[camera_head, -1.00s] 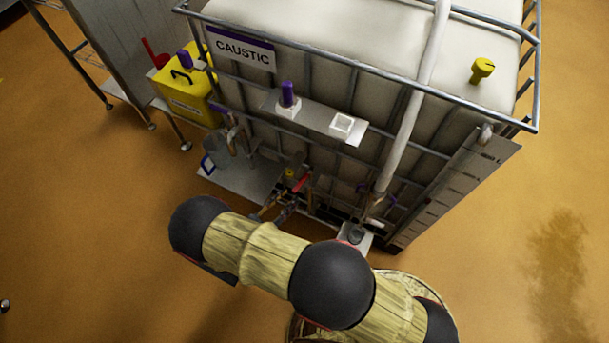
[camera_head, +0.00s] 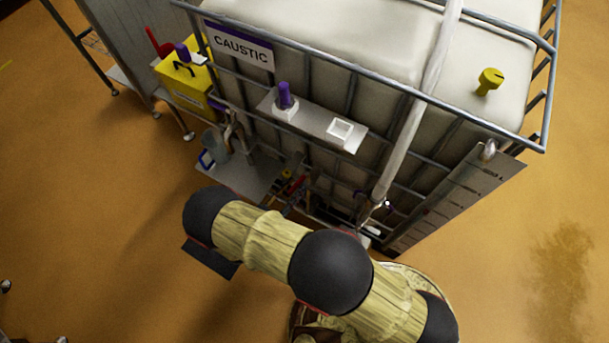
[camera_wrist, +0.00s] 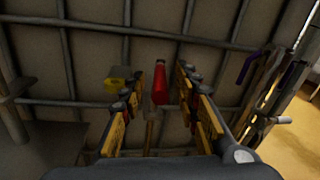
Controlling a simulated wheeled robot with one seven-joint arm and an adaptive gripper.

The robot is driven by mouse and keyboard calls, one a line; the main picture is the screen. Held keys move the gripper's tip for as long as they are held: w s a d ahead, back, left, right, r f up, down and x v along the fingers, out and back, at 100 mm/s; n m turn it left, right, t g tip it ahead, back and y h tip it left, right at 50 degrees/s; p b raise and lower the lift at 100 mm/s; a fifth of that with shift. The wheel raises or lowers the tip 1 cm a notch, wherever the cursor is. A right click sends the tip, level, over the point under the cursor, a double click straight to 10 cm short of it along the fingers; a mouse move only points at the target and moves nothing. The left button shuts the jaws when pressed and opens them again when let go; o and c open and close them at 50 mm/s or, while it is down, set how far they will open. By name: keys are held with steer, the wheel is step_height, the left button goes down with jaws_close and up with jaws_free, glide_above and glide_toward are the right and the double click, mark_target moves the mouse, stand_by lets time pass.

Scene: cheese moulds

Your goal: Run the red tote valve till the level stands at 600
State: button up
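The red valve handle (camera_wrist: 160,84) shows in the wrist view between the fingers of my gripper (camera_wrist: 171,85), near their tips. The fingers stand apart on either side of it, and I see no clear grip on it. In the head view the red handle (camera_head: 298,187) is a small bar low on the front of the white caged tote (camera_head: 390,40). My gripper is mostly hidden there behind my arm. A graduated scale plate (camera_head: 455,200) stands at the tote's right corner; its figures and the level are too small to read.
A yellow block (camera_wrist: 118,80) sits left of the handle in the wrist view. Cage bars run behind it. A shelf (camera_head: 315,122) with a purple-topped item, a white pipe (camera_head: 420,100), a jug (camera_head: 215,143) and a yellow container (camera_head: 185,85) are nearby. The floor to the right is clear.

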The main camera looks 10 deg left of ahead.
mark_target(303, 176)
steer(key=shift+b+x, duration=0.4)
steer(key=shift+x, duration=2.3)
steer(key=c, duration=0.3)
jaws_close()
